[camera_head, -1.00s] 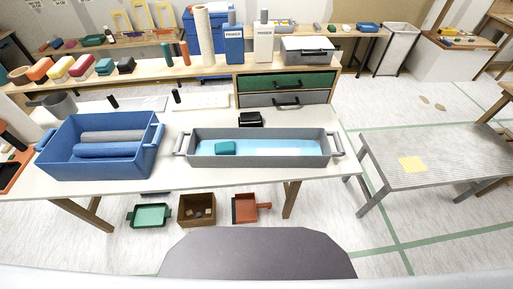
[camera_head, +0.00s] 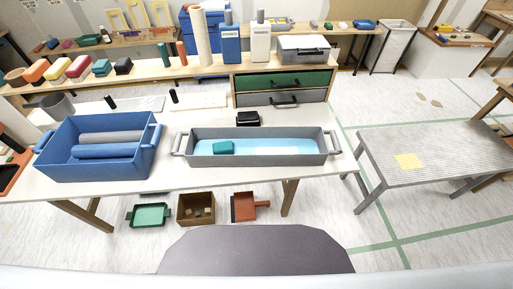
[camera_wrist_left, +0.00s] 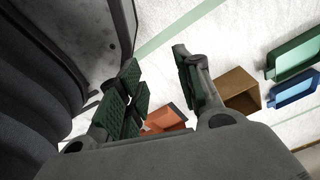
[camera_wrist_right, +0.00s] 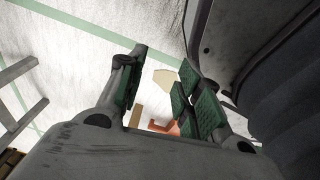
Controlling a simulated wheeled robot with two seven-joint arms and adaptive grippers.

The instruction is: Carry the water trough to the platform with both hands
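The water trough (camera_head: 309,158) is a long grey tray with a handle at each end, standing on the white table. It holds light blue water, with a teal block (camera_head: 223,147) at its left part. The platform (camera_head: 440,152) is a low grey metal-topped table at the right, with a yellow patch (camera_head: 409,161) on its top. My left gripper (camera_wrist_left: 162,92) shows in the left wrist view, open and empty above the floor. My right gripper (camera_wrist_right: 160,88) shows in the right wrist view, open and empty above the floor. Neither gripper is in the head view.
A blue bin (camera_head: 62,160) with rollers stands left of the trough on the white table (camera_head: 215,178). A small black box (camera_head: 247,118) and drawers (camera_head: 283,82) are behind the trough. Bins and a red dustpan (camera_head: 250,206) lie below. Floor between table and platform is clear.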

